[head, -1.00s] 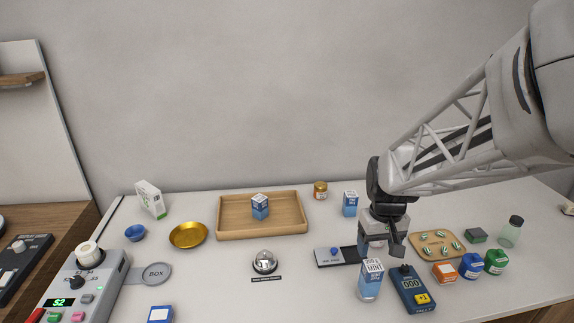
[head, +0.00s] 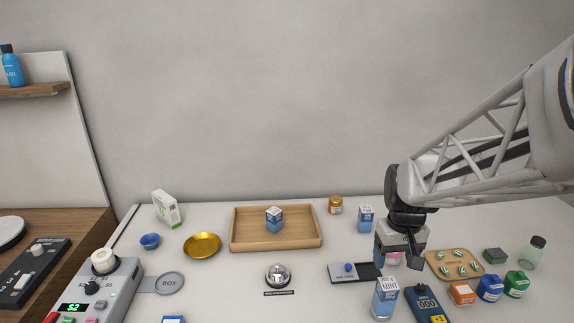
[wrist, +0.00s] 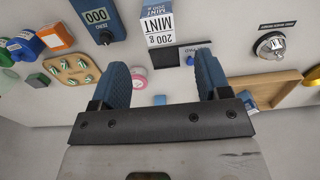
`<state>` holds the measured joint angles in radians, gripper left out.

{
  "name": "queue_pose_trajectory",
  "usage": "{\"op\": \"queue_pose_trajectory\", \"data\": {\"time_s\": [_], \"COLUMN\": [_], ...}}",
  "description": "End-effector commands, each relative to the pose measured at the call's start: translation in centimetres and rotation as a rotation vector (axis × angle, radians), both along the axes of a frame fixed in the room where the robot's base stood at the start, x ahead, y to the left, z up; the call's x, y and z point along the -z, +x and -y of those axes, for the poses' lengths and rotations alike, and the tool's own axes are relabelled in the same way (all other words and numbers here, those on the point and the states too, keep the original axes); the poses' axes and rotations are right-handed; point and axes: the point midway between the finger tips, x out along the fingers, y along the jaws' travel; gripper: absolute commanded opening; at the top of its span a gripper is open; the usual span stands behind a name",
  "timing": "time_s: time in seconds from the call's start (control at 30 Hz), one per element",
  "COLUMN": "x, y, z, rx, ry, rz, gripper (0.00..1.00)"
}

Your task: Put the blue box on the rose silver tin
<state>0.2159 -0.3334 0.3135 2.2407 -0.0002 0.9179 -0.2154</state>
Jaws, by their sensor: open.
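A pink and silver-white round tin (wrist: 139,78), likely the rose silver tin, shows between my fingers in the wrist view. In the head view only a bit of its pink (head: 393,260) shows under my gripper. My gripper (head: 398,254) is open, fingers down, with nothing seen held; it also shows in the wrist view (wrist: 161,62). Several things are blue and boxy: a blue-and-white mint carton (head: 385,299) in front of my gripper, a carton (head: 274,220) on the wooden tray, one (head: 366,219) at the back, and a blue item (head: 173,319) cut by the bottom edge. I cannot tell which is meant.
A dark scale-like plate (head: 352,272) lies left of my gripper, and a bell (head: 278,275) farther left. A blue counter device (head: 427,304) stands front right. Small jars (head: 490,288) and a wooden board (head: 440,268) lie right. The wooden tray (head: 310,240) is at the back.

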Motion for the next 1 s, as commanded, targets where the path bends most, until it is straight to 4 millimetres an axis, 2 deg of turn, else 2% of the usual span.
{"op": "queue_pose_trajectory", "data": {"time_s": [0.27, 0.6, 0.8, 1.0], "x": [-2.2, -6.1, -7.1, -7.3], "y": [-2.6, -9.8, -13.4, -15.1], "z": [-2.3, -7.0, -8.7, -9.4], "rx": [0.0, 0.008, 0.014, 0.019], "ry": [-0.009, -0.016, -0.011, -0.008], "rz": [0.044, 0.154, 0.205, 0.227], "gripper": [0.7, 0.7, 0.7, 0.7]}}
